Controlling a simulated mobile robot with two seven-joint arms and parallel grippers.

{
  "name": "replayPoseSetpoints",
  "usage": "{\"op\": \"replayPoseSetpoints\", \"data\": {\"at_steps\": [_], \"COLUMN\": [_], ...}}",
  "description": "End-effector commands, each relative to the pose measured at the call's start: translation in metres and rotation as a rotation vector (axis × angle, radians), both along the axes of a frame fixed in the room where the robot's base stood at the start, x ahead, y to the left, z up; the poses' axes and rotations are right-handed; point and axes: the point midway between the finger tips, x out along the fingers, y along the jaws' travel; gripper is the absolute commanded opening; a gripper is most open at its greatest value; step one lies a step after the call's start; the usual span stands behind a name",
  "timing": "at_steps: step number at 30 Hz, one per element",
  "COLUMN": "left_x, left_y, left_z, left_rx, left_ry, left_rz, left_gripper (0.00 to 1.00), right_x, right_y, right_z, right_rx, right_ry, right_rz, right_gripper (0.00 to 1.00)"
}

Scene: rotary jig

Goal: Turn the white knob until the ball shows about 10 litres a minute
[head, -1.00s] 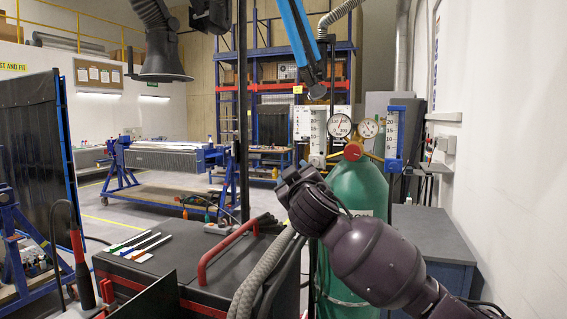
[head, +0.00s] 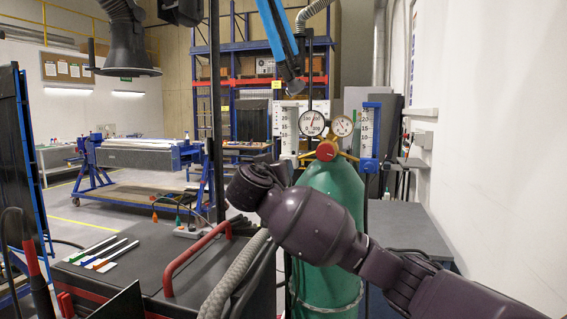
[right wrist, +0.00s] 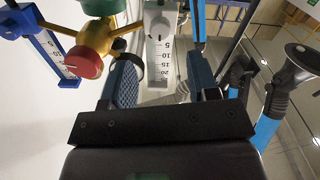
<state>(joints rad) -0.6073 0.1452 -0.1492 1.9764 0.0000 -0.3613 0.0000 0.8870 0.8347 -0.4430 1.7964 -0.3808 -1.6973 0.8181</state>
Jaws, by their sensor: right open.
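The white flowmeter (head: 289,128) with a numbered scale stands left of the gauges in the head view. In the right wrist view its white knob (right wrist: 158,22) shows at the top, with the scale tube (right wrist: 160,62) below it, numbers running 5 to 20 downward. I cannot make out the ball. My right gripper (right wrist: 163,62) is open; its two blue-padded fingers appear on either side of the tube in the picture, with no contact visible. In the head view my right arm covers the area below the flowmeter, and its fingers are hidden. My left gripper is not in view.
A green cylinder (head: 330,220) carries a red knob (head: 326,151) and two round gauges (head: 313,123). A blue flowmeter (head: 370,135) stands to their right. A dark cart (head: 150,255) with a red handle (head: 190,258) and a grey hose is close at left.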

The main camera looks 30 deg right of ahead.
Motion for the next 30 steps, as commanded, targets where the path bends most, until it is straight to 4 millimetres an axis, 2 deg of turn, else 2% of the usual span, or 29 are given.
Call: {"op": "replayPoseSetpoints", "data": {"at_steps": [6,12,18,26,27,30], "left_x": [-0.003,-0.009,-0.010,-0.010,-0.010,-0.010], "left_y": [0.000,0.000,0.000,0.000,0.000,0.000], "left_z": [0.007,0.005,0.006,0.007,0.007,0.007], "left_rx": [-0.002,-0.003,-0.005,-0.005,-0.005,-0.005], "left_ry": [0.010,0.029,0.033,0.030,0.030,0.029], "left_rz": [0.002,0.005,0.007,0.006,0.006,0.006], "left_gripper": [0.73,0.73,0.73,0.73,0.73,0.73], "right_x": [0.025,0.042,0.049,0.050,0.050,0.050], "right_y": [-0.030,-0.049,-0.057,-0.058,-0.058,-0.058], "right_z": [0.002,0.001,0.001,0.000,0.000,0.000], "right_rx": [-0.003,-0.002,-0.001,-0.001,-0.001,-0.001], "right_ry": [0.003,0.002,0.000,0.000,0.000,0.000], "right_rz": [-0.003,-0.001,0.001,0.002,0.002,0.002], "right_gripper": [0.54,0.54,0.54,0.54,0.53,0.38]}}
